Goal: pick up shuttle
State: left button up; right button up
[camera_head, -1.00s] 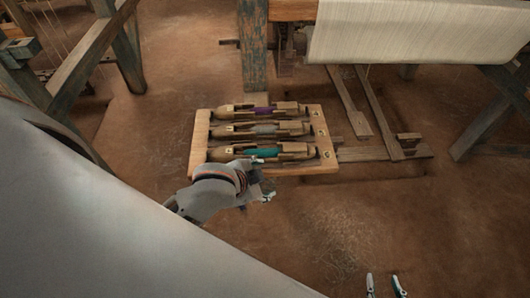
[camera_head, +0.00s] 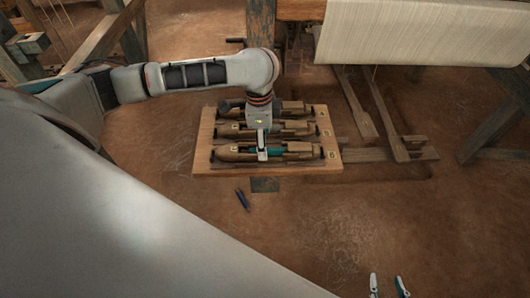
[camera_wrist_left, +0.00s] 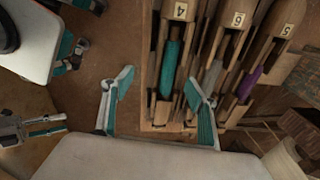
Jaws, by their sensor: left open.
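Three wooden shuttles lie side by side on a board. The nearest has a teal bobbin (camera_head: 300,149), the middle one (camera_head: 295,130) and the far one (camera_head: 295,109) lie behind it. In the left wrist view their bobbins are teal (camera_wrist_left: 170,66), grey (camera_wrist_left: 211,76) and purple (camera_wrist_left: 249,83). My left gripper (camera_head: 262,153) points down over the nearest shuttle and hides part of it. In the wrist view its teal-padded fingers (camera_wrist_left: 160,104) are apart, with nothing gripped; contact cannot be told. My right gripper (camera_head: 388,286) shows only fingertips, apart and empty, at the bottom edge.
The wooden board (camera_head: 203,142) lies on brown earth floor. Loom posts, wooden treadles (camera_head: 384,115) and a roll of pale cloth (camera_head: 420,35) stand behind it. A small dark blue item (camera_head: 242,199) lies in front. The floor at front right is clear.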

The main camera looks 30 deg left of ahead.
aim_at(253, 150)
pick_arm(q)
jog(key=shift+n+g, duration=0.4)
jog(key=shift+n, duration=0.2)
jog(key=a, duration=0.1)
jog(key=a+r, duration=0.2)
jog(key=a, duration=0.1)
jog(key=shift+w, duration=0.2)
jog(key=shift+f+b, duration=0.55)
jog(key=shift+f, duration=0.9)
notch_tip(253, 150, down, 5)
jog(key=shift+s+r+b, duration=0.1)
jog(key=shift+b, duration=0.85)
jog(key=shift+r, duration=0.1)
jog(key=c, duration=1.4)
